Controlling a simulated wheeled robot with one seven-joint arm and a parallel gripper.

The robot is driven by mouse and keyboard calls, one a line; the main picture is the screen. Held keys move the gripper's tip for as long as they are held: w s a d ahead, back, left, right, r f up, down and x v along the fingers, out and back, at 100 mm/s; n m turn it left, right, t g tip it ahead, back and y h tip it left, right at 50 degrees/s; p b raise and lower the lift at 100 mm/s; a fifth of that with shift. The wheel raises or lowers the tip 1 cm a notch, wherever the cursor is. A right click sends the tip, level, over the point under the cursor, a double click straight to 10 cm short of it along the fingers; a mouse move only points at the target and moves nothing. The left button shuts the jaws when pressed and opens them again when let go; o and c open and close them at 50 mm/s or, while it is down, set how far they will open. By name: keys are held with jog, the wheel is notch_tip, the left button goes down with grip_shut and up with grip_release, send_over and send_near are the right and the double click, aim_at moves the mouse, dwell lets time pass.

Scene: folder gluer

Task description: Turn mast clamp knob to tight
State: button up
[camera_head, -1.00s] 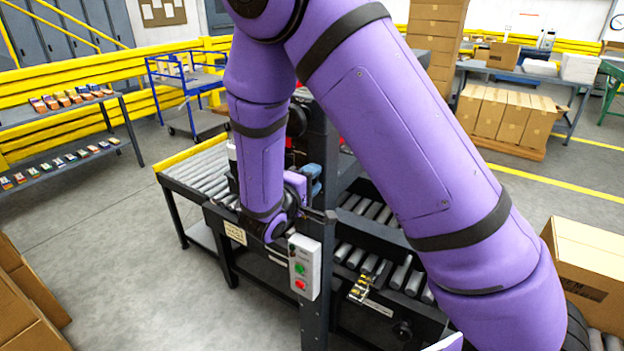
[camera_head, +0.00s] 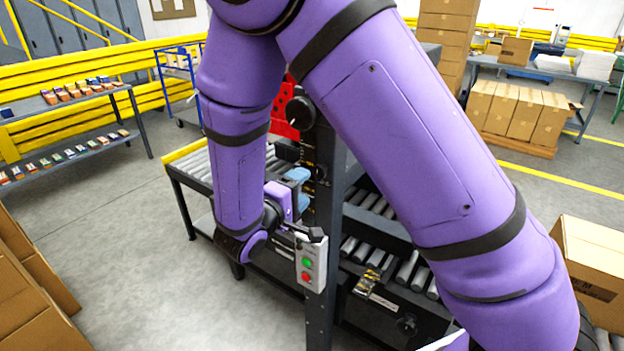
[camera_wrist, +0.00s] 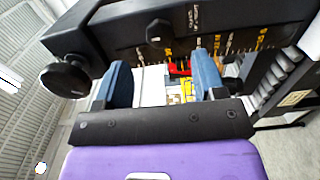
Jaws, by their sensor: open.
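A dark upright mast (camera_head: 322,225) with a marked scale stands on the machine. A large round black knob (camera_head: 300,111) sits near its top, and a smaller dark knob (camera_head: 321,173) sits lower on it. In the wrist view the mast (camera_wrist: 110,42) crosses the top, with the round knob (camera_wrist: 65,77) at left and the smaller knob (camera_wrist: 158,32) by white lettering. I cannot tell for sure which is the clamp knob. My gripper (camera_wrist: 163,82) is open, its blue-grey fingers apart with no knob between them. In the head view my gripper (camera_head: 298,176) is beside the mast, below the round knob.
A control box (camera_head: 311,262) with green and red buttons is close below my gripper. A red part (camera_head: 284,112) is behind the mast. Roller conveyors (camera_head: 198,164) lie on both sides of the mast. Open floor is at left, near cartons (camera_head: 30,290).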

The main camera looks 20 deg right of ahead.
jog(key=shift+v, duration=1.35)
jog(key=s+d+r+m+g+y, duration=0.2)
jog(key=s+d+r+m+g, duration=0.1)
jog(key=s+d+r+g, duration=0.3)
jog(key=s+d+r+m+g+y, duration=0.25)
jog(key=d+r+g, duration=0.2)
jog(key=d, duration=0.35)
jog(key=s+r+m+t+y, duration=0.1)
jog(key=s+r+t+y, duration=0.4)
jog(key=s+r+y, duration=0.5)
jog(key=shift+s+d+r, duration=0.15)
jog(key=shift+s+d, duration=0.35)
jog(key=shift+s, duration=1.65)
jog(key=shift+m, duration=0.25)
